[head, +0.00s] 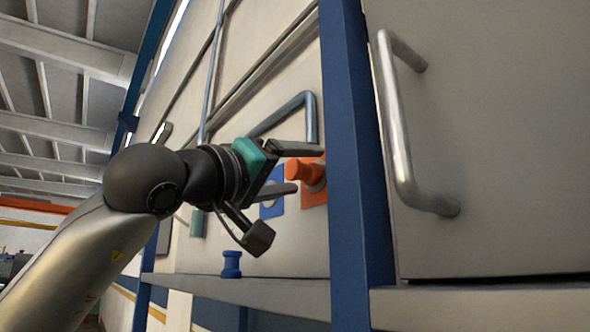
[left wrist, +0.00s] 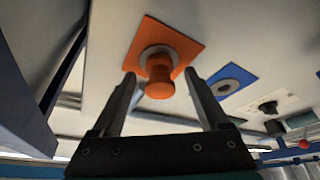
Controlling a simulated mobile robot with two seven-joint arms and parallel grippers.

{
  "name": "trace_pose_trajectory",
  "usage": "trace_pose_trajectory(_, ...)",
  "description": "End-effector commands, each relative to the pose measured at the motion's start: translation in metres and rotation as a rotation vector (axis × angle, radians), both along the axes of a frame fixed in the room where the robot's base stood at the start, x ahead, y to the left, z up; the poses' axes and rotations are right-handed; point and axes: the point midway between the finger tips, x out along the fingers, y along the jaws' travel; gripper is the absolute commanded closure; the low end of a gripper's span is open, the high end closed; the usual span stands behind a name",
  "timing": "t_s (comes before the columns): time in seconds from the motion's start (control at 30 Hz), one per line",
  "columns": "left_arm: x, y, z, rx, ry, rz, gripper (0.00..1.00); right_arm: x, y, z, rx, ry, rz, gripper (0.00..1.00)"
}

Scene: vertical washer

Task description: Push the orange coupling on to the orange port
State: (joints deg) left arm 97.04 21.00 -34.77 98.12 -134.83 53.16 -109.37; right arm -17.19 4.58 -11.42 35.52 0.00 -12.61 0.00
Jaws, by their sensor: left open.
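The orange coupling (head: 298,171) sits at the orange port (head: 318,190), a square orange plate on the washer's pale panel. In the left wrist view the coupling (left wrist: 159,76) is in line with the grey ring of the orange port (left wrist: 188,47) and seems to touch it; how far on it is I cannot tell. My left gripper (head: 308,168) is open. In the left wrist view its fingers (left wrist: 160,85) stand on either side of the coupling, with gaps visible. My right gripper is in neither view.
A blue port (head: 273,208) is beside the orange one. A blue coupling (head: 231,264) stands on the ledge (head: 270,293) below. A bent pipe (head: 309,112) runs above the ports. A blue post (head: 352,150) and a door handle (head: 398,130) are to the right.

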Motion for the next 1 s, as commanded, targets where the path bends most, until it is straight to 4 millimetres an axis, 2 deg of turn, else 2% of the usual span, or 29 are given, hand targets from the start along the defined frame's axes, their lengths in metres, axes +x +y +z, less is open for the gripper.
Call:
trace_pose_trajectory(0.23,-0.001,0.001,0.000,0.001,-0.001,0.000,0.22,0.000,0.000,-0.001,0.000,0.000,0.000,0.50)
trace_pose_trajectory(0.37,-0.007,0.008,-0.004,0.000,-0.003,0.001,0.22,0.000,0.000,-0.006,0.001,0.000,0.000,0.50)
trace_pose_trajectory(0.7,-0.059,0.053,-0.030,0.002,-0.004,0.006,0.22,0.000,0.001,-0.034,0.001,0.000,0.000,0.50)
trace_pose_trajectory(1.0,-0.098,0.087,-0.045,0.000,-0.002,0.003,0.22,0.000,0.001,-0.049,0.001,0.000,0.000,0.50)
